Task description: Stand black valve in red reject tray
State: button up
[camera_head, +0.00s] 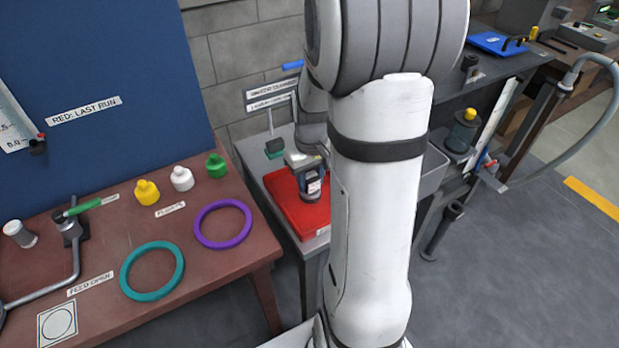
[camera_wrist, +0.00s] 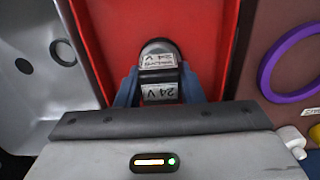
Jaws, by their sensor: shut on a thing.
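The black valve (camera_head: 311,196) is in my gripper (camera_head: 309,178) over the red reject tray (camera_head: 290,200) in the head view. In the wrist view the valve (camera_wrist: 159,59) has white labels reading 24 V, and the blue fingers of my gripper (camera_wrist: 160,88) close on it from both sides. The red tray (camera_wrist: 205,30) fills the background around it. The valve looks about upright in the head view. Whether its base touches the tray floor cannot be told. My arm hides the tray's right part in the head view.
A brown table on the left holds a purple ring (camera_head: 223,204), a teal ring (camera_head: 126,271), and yellow (camera_head: 147,192), white (camera_head: 182,179) and green (camera_head: 216,167) plugs. A metal sink (camera_head: 430,172) lies right of the tray. A small green-topped object (camera_head: 274,148) stands behind the tray.

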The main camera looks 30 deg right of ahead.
jog(key=shift+f, duration=0.2)
jog(key=o, duration=1.2)
jog(key=shift+r, duration=0.1)
notch_tip(320, 180, up, 12)
jog(key=p, duration=0.1)
jog(key=s+a+t, duration=0.2)
jog(key=s+a, duration=1)
jog(key=shift+a+r, duration=0.2)
